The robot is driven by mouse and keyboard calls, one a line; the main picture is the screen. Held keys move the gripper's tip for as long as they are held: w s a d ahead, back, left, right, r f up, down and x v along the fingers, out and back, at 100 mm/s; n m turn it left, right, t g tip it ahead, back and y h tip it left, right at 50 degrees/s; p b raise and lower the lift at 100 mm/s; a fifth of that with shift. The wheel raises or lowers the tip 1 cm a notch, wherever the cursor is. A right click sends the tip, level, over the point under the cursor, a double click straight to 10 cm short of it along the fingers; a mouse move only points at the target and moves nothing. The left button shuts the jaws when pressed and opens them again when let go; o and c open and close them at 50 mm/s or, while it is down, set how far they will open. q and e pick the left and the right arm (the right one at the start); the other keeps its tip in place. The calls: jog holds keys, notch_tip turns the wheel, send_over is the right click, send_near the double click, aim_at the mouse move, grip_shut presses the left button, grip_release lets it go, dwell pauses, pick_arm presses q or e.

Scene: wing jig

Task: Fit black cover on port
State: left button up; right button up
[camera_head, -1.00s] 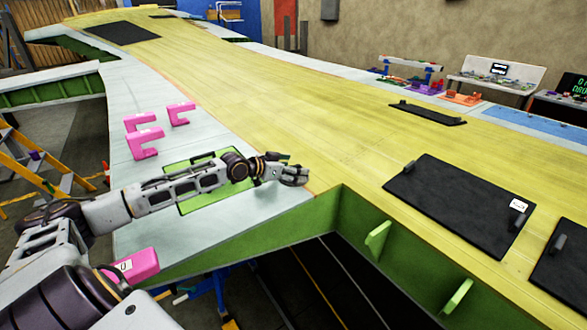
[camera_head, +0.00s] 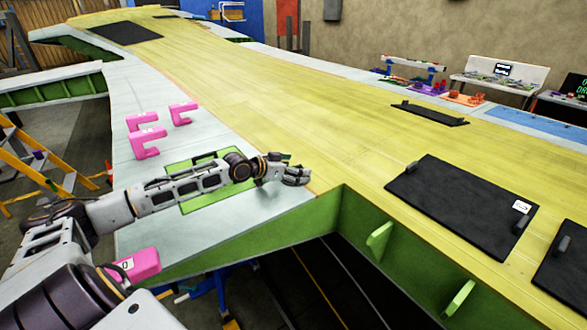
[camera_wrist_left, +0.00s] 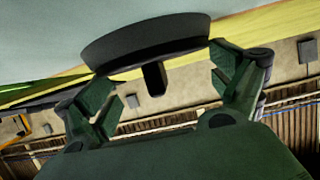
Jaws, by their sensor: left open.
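My left gripper (camera_head: 305,175) is over the wing (camera_head: 262,206) near its front edge, with my left arm reaching across the pale skin. In the left wrist view the gripper (camera_wrist_left: 160,88) is open, with one green finger on each side. A black round cover (camera_wrist_left: 145,42) with a short dark knob (camera_wrist_left: 154,78) lies just beyond the fingers. The knob points into the gap between them, and neither finger is clearly closed on it. Whether the cover touches the pale surface behind it, I cannot tell. I cannot make out the port. My right gripper is out of view.
A green-edged rectangle (camera_head: 190,208) is on the wing under my arm. Pink clamp-like blocks (camera_head: 146,140) sit to the left. Black panels (camera_head: 460,205) lie on the yellow skin at right. The wing's green front edge (camera_head: 330,215) drops to an open cavity.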

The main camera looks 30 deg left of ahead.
pick_arm(q)
jog(key=shift+s+d+f, duration=0.1)
jog(key=shift+s+f, duration=0.15)
jog(key=shift+f, duration=0.45)
jog(key=shift+r, duration=0.4)
jog(key=shift+s+a+r+p, duration=0.5)
jog(key=shift+r+p, duration=0.2)
jog(key=shift+p, duration=0.2)
jog(key=shift+p+v, duration=0.8)
jog(key=shift+p, duration=0.2)
jog(key=shift+p+v, duration=0.85)
jog(key=shift+p, duration=0.3)
jog(key=shift+s+a+r+p, duration=0.2)
jog(key=shift+s+r+p, duration=0.15)
jog(key=shift+p, duration=0.35)
jog(key=shift+s+p, duration=0.2)
jog(key=shift+p, duration=0.15)
jog(key=shift+s+d+r, duration=0.1)
jog(key=shift+d+r, duration=0.05)
jog(key=shift+d, duration=0.1)
jog(key=shift+s+r+b, duration=0.15)
jog(key=shift+s+b, duration=0.15)
jog(key=shift+b, duration=0.1)
